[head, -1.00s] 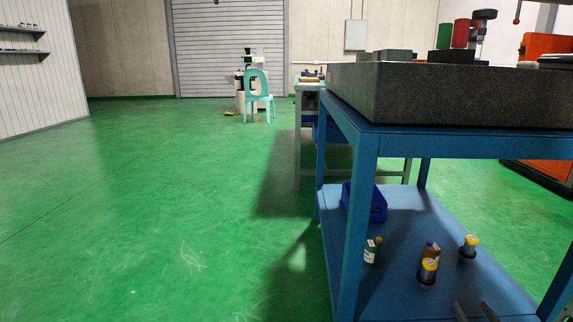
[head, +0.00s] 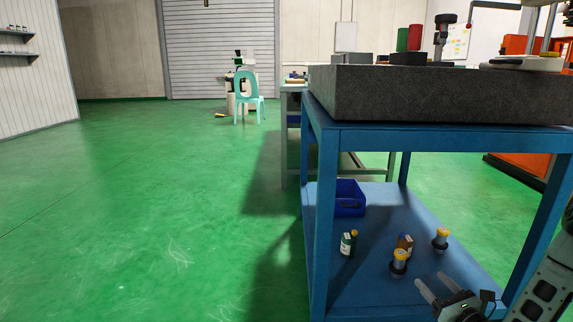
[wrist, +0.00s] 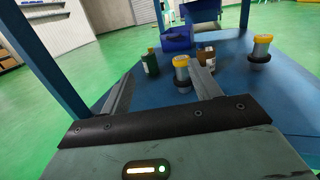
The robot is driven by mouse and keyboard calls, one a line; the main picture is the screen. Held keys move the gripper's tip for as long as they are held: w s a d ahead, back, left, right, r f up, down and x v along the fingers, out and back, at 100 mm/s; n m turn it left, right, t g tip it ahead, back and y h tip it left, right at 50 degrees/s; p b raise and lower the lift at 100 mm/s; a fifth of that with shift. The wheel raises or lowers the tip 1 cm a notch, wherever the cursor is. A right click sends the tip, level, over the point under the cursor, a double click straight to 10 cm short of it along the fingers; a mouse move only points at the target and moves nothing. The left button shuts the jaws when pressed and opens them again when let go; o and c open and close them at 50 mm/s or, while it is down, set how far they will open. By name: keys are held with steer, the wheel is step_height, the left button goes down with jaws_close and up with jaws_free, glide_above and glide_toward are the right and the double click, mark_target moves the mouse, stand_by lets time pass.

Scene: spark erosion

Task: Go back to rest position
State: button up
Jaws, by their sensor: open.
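My gripper (head: 432,290) is at the lower right of the head view, by the near side of the blue table's lower shelf (head: 372,282). Its two fingers are apart with nothing between them. The wrist view also shows my gripper (wrist: 162,88), its fingers pointing over the shelf. Beyond the fingertips stand a green bottle with a label (head: 348,244), a brown container (head: 405,243) and two yellow-topped cylinders (head: 399,262) (head: 441,238). In the wrist view the right finger partly overlaps the brown container (wrist: 206,56).
A blue bin (head: 348,200) sits at the shelf's back left. A thick granite slab (head: 440,95) lies on the blue table's top (head: 450,138), above the shelf. Blue legs (head: 324,225) stand close by. The green floor (head: 150,210) at left is open; a turquoise chair (head: 247,97) stands far back.

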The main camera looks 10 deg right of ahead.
steer(key=s+a+r+n+g+y, duration=0.1)
steer(key=a+r+n+g+y, duration=0.6)
steer(key=a, duration=0.6)
steer(key=a+r+n+g+y, duration=0.5)
steer(key=a+r+n+y, duration=0.35)
steer(key=a, duration=0.55)
steer(key=s+a+r+n+g+h+p, duration=0.15)
steer(key=s+a+n+g+h, duration=0.25)
steer(key=s+a+n+g, duration=0.45)
steer(key=s+a+r+n+g+h+p, duration=0.1)
steer(key=s+a+r+n+g+h, duration=0.3)
steer(key=s+n, duration=0.55)
steer(key=s+d+n+t+h, duration=0.2)
steer(key=s+n+h, duration=0.3)
steer(key=s+h, duration=0.1)
step_height(320, 180, up, 41)
steer(key=n+t+h+p, duration=0.2)
steer(key=n+t+p, duration=0.1)
steer(key=p, duration=3.5)
steer(key=shift+n+t, duration=0.35)
steer(key=shift+n, duration=0.3)
steer(key=shift+w+a+r, duration=0.1)
